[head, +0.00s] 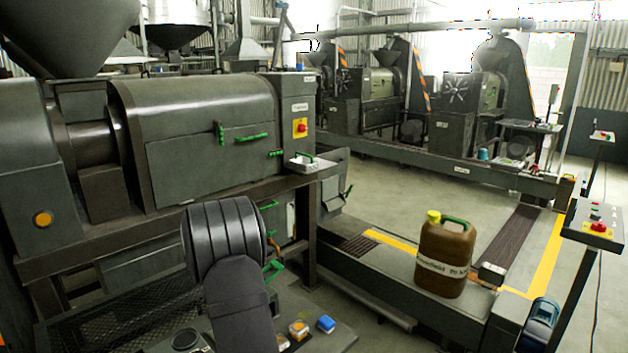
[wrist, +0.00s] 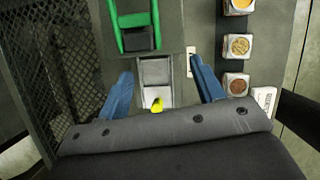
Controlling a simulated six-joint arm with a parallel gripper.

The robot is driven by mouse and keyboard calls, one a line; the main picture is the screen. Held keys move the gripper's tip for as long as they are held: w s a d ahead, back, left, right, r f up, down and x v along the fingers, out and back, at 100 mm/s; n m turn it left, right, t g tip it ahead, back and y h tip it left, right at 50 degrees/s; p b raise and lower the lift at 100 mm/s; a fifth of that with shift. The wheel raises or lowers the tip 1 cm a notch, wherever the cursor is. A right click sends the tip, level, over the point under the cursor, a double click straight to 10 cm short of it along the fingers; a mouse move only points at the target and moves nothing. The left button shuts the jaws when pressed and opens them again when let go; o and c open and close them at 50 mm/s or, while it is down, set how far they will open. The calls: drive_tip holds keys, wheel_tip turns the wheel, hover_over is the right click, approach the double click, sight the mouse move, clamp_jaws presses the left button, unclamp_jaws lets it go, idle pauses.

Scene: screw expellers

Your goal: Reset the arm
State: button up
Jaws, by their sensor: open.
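My gripper (wrist: 160,68) shows in the wrist view as two blue fingers set apart, with nothing held between them. Beyond and between the fingers is a small pale metal box (wrist: 155,72) with a bright yellow piece (wrist: 157,104) at its near end. Whether the fingers touch anything beneath cannot be told. In the head view my dark arm stands at the lower left centre, and the gripper's fingers are not visible there.
In the wrist view, a green handle (wrist: 157,20) lies ahead, sample cups (wrist: 238,46) at right, mesh (wrist: 25,70) at left. In the head view, a large press (head: 205,140) stands at left and a brown jug (head: 445,260) on a low ledge at right. Floor (head: 385,195) behind is clear.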

drive_tip(key=shift+w+a+f+m+h, duration=0.15)
drive_tip(key=shift+w+a+m, duration=0.15)
drive_tip(key=shift+a+m, duration=0.25)
drive_tip(key=shift+w+a+f+m+h, duration=0.15)
drive_tip(key=shift+w+a+m, duration=0.15)
drive_tip(key=shift+a, duration=0.45)
drive_tip(key=shift+d, duration=0.1)
drive_tip(key=s+d+n, duration=0.1)
drive_tip(key=s+d, duration=0.1)
drive_tip(key=d, duration=0.6)
drive_tip(key=s+d+n, duration=0.1)
drive_tip(key=d, duration=0.7)
drive_tip(key=shift+s+d+r+y, duration=0.15)
drive_tip(key=shift+s+d+y, duration=0.2)
drive_tip(key=shift+s+y, duration=0.05)
drive_tip(key=shift+a, duration=0.1)
